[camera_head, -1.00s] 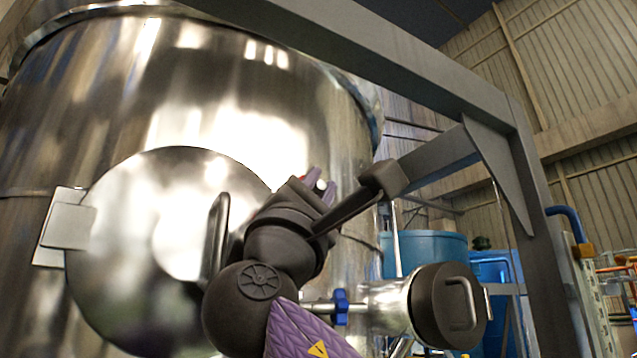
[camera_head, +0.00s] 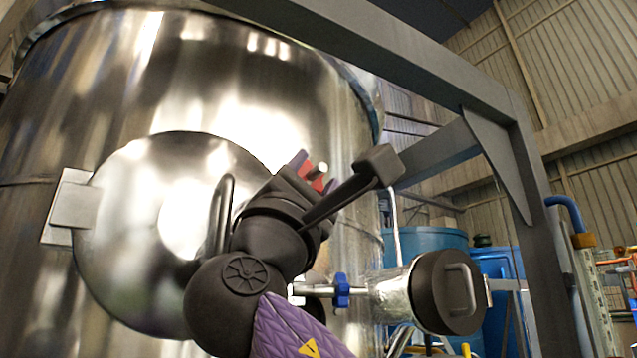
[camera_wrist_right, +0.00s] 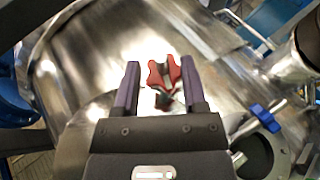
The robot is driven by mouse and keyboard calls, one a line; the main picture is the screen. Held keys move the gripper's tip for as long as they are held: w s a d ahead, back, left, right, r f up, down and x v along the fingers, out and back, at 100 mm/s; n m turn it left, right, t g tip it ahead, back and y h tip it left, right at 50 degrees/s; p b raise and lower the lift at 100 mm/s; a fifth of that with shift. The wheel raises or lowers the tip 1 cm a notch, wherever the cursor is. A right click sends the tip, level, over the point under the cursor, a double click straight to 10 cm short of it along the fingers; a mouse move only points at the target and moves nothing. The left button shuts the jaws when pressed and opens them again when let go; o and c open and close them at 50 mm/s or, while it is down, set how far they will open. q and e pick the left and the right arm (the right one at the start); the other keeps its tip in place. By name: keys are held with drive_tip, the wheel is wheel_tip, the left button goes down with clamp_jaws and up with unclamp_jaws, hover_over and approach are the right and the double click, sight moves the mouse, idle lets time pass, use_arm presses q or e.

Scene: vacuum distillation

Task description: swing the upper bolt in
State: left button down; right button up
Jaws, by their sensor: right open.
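The upper bolt has a red star-shaped knob (camera_wrist_right: 163,75) in the right wrist view, with a metal shank below it. In the head view its red knob (camera_head: 316,182) shows small and partly covered at the right edge of the round steel hatch (camera_head: 135,230). My right gripper (camera_head: 313,172) is open, and its purple fingers stand on either side of the knob. In the wrist view the knob lies between the fingertips, with a gap on both sides. I cannot tell whether the knob is as deep as the fingertips. My left gripper is not in view.
The hatch has a bar handle (camera_head: 218,215) and a hinge plate (camera_head: 74,205) on its left. A side pipe with a blue valve knob (camera_head: 342,290) and a dark-capped port (camera_head: 447,291) lies right of my arm. A grey steel frame (camera_head: 400,62) crosses above.

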use_arm(q)
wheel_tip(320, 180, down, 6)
drive_tip(key=b, duration=0.4)
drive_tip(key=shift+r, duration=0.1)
use_arm(e)
drive_tip(key=v, duration=0.7)
drive_tip(key=shift+s+f, duration=0.15)
drive_tip(key=shift+f, duration=0.15)
drive_tip(key=shift+a, duration=0.1)
